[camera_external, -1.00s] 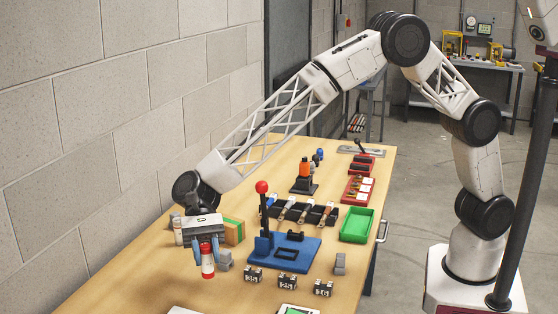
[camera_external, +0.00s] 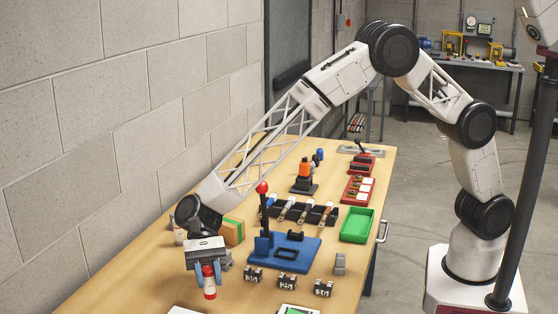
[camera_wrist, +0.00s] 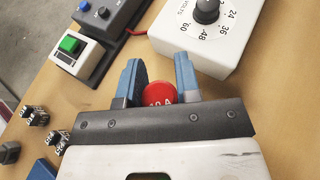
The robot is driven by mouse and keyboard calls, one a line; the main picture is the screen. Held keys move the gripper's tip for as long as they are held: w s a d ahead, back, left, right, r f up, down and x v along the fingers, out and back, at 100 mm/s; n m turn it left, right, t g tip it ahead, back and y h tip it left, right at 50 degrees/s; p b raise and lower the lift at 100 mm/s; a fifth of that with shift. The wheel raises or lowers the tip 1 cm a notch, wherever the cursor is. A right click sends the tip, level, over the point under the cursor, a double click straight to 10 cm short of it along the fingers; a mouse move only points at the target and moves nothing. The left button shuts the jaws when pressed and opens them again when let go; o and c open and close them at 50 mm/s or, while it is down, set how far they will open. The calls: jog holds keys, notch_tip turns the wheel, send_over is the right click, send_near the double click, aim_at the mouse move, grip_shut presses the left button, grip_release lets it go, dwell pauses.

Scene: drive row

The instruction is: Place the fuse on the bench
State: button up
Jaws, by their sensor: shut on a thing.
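In the wrist view, the fuse's round red end (camera_wrist: 161,92), with part of a white marking showing, sits between the two blue fingers of my gripper (camera_wrist: 160,84). I cannot tell whether the fuse's lower end touches the bench.
A blue press (camera_external: 296,249) with a red-knobbed lever stands right of my gripper. Several small black blocks (camera_external: 288,281) are in front of it. A white dial box (camera_wrist: 208,30) and a green-button box (camera_wrist: 78,50) lie near the fuse.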

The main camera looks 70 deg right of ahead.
aim_at(210, 288)
jog(key=shift+f, duration=1.85)
jog(key=shift+f, duration=0.1)
jog(key=o, duration=1)
jog(key=shift+f, duration=0.1)
jog(key=shift+c, duration=0.2)
jog(key=shift+r, duration=0.2)
jog(key=v, duration=1.2)
